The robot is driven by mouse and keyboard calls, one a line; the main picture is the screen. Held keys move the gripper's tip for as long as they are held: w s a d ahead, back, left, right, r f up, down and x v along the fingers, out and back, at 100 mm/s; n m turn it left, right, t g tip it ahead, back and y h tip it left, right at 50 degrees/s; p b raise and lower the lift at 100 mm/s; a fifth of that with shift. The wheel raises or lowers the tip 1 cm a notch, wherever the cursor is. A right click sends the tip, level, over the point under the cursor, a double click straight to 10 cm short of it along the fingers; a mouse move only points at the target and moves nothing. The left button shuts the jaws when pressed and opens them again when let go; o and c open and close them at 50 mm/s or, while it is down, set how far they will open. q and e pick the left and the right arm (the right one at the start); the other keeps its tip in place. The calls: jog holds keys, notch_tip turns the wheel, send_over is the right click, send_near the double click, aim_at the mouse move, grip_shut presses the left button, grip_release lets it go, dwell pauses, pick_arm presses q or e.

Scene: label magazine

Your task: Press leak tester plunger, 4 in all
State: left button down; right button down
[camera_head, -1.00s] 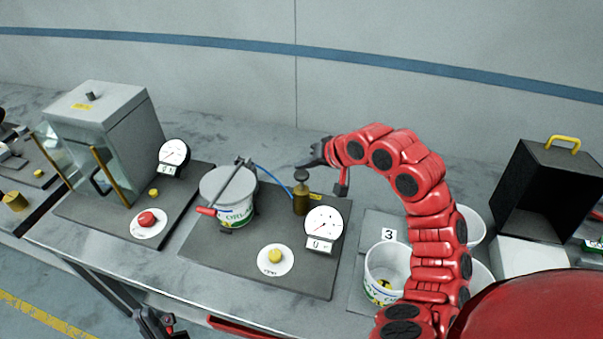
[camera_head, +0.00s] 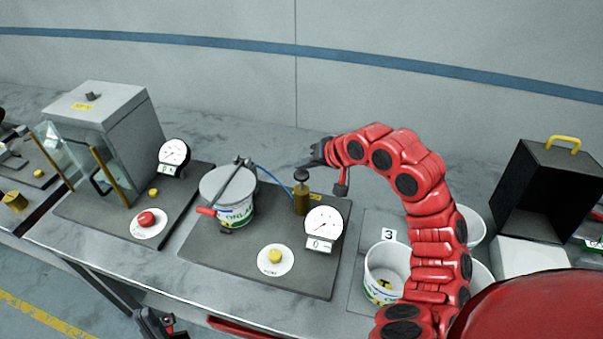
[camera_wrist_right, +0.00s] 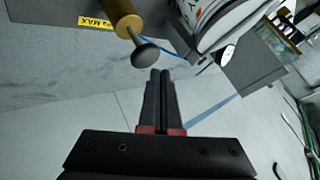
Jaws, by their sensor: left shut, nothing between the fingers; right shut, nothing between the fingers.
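The leak tester is a dark plate (camera_head: 222,252) on the bench. It bears a lidded white tub (camera_head: 236,216) under a clamp bar (camera_head: 232,190), a gauge (camera_head: 323,224), a yellow button (camera_head: 275,256) and a brass pump cylinder (camera_head: 300,203). The plunger's dark round knob (camera_head: 301,176) stands above the cylinder; the knob also shows in the right wrist view (camera_wrist_right: 145,55). My right gripper (camera_head: 310,154) is shut and empty, close beside and above the knob; in the wrist view its fingertips (camera_wrist_right: 160,71) appear just short of it. My left gripper (camera_head: 155,323) is at the bottom edge, shut.
A chamber with an open glass door (camera_head: 115,120) and a red button (camera_head: 148,219) stands at left. White tubs (camera_head: 385,270) sit at right beside a "3" label (camera_head: 389,234). A black box with a yellow handle (camera_head: 548,185) stands far right. The bench front is clear.

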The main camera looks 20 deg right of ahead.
aim_at(305, 177)
jog(key=shift+f, duration=0.1)
jog(key=shift+f, duration=0.3)
jog(key=shift+s+f+b, duration=0.1)
jog(key=shift+f+b, duration=0.5)
jog(key=shift+f, duration=1.3)
dwell(1.5)
jog(key=shift+r, duration=0.15)
jog(key=shift+r+p, duration=1.5)
jog(key=shift+r, duration=0.65)
jog(key=shift+r+p, duration=1.6)
jog(key=shift+r, duration=1)
